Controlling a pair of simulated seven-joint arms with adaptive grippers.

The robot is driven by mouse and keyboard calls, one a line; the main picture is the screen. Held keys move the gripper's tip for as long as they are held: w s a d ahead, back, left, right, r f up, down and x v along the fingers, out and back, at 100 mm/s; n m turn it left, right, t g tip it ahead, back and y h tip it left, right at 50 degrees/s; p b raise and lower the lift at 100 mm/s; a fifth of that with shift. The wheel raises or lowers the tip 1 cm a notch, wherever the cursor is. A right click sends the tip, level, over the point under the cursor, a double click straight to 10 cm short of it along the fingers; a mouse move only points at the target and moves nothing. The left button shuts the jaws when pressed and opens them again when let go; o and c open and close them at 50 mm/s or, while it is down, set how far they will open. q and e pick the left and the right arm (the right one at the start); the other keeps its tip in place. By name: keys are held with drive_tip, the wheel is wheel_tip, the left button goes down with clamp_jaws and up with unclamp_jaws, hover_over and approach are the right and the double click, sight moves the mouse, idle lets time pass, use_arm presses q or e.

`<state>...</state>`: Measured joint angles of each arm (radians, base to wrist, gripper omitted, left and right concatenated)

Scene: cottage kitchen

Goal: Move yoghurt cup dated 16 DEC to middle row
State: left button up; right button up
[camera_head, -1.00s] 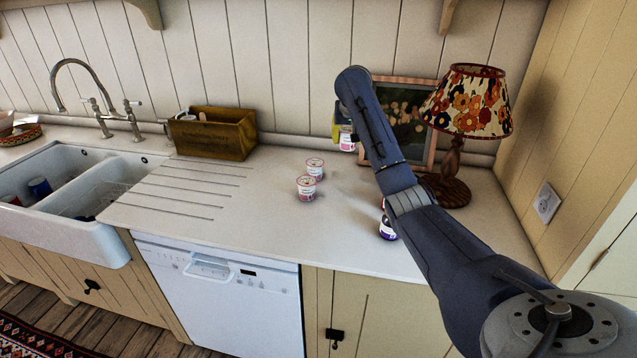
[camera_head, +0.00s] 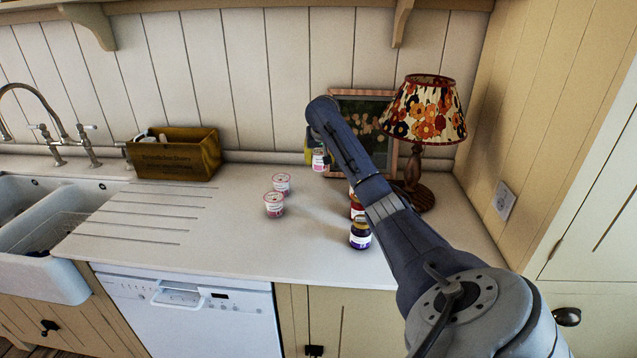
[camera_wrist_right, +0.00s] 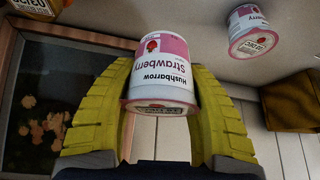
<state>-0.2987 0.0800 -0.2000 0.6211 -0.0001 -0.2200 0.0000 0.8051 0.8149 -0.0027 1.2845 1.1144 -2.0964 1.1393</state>
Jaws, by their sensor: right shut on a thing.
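My right gripper (camera_head: 314,153) has yellow fingers. It is shut on a white and pink yoghurt cup (camera_head: 319,160), held above the back of the counter in front of the picture. Two more pink-lidded cups stand on the counter to the left, a rear one (camera_head: 281,183) and a front one (camera_head: 274,205). Another cup (camera_wrist_right: 250,30) in the wrist view has a small date stamp that I cannot read surely. My left gripper is not in view.
A floral lamp (camera_head: 424,110) and a framed picture (camera_head: 372,110) are behind. A wooden box (camera_head: 175,155) stands at back left. The counter's front middle (camera_head: 240,250) is clear.

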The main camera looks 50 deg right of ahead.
sight(319, 190)
drive_tip(key=shift+f, duration=5.55)
drive_tip(key=shift+f, duration=0.15)
drive_tip(key=o, duration=1.3)
drive_tip(key=v, duration=1.2)
